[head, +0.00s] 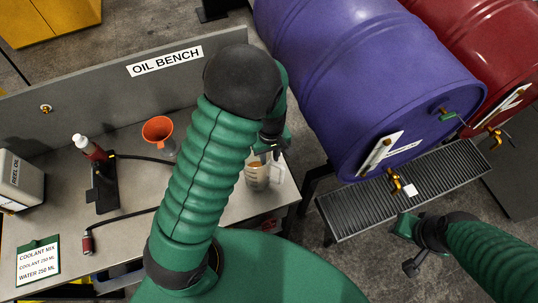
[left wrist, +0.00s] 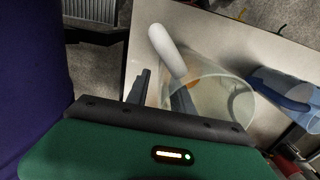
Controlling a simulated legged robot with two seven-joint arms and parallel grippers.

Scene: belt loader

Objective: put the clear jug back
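The clear jug (head: 257,176), with a white handle (head: 278,173) and something amber inside, stands at the right end of the grey bench. My left gripper (head: 272,148) is just above and beside it, partly hidden by my arm. In the left wrist view, the jug (left wrist: 228,102) is close ahead with its white handle (left wrist: 167,52) beyond the fingers. My two dark fingers (left wrist: 160,95) stand apart near the handle side of the rim; contact is unclear. My right gripper (head: 408,232) is beside the drip grating, away from the jug; its fingers are unclear.
A purple drum (head: 365,75) and grating (head: 440,172) stand right, a red drum (head: 490,50) behind.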

